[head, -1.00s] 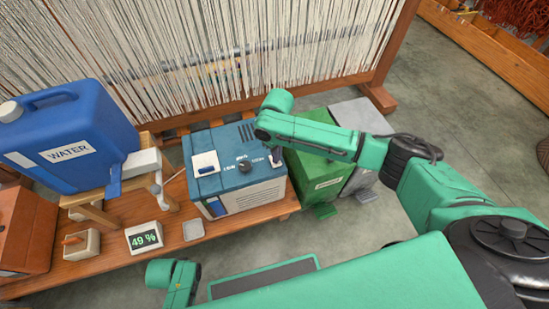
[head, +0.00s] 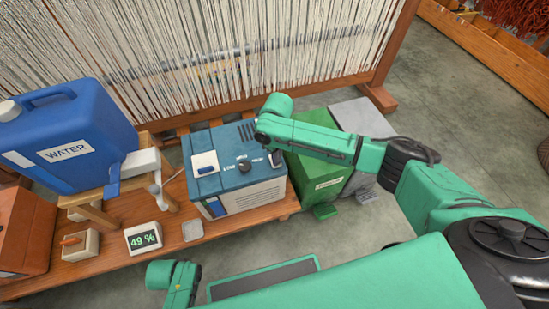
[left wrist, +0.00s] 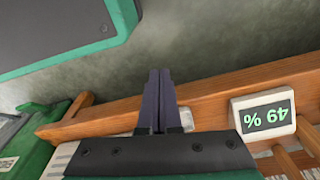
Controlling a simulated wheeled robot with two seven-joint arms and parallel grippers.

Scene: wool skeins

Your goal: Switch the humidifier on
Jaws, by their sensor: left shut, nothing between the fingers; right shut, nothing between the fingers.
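The humidifier is a blue box (head: 225,178) with a pale front, on the low wooden bench. Its top has a dark dial (head: 244,166) with lettering around it, a white square fitting (head: 205,163) at the left and a dark vent at the back. My right gripper (head: 276,160) is shut and empty, pointing down at the top's right edge, right of the dial; whether it touches is unclear. My arm partly covers that corner. My left gripper (left wrist: 158,98) is shut and empty in the left wrist view, over the bench's edge, left of the display.
A 49 % display (head: 143,238), also in the left wrist view (left wrist: 268,116), stands on the bench (head: 215,238). A blue water canister (head: 70,135) sits on a stool at left. A green box (head: 318,183) stands right of the humidifier, and a loom (head: 200,50) behind.

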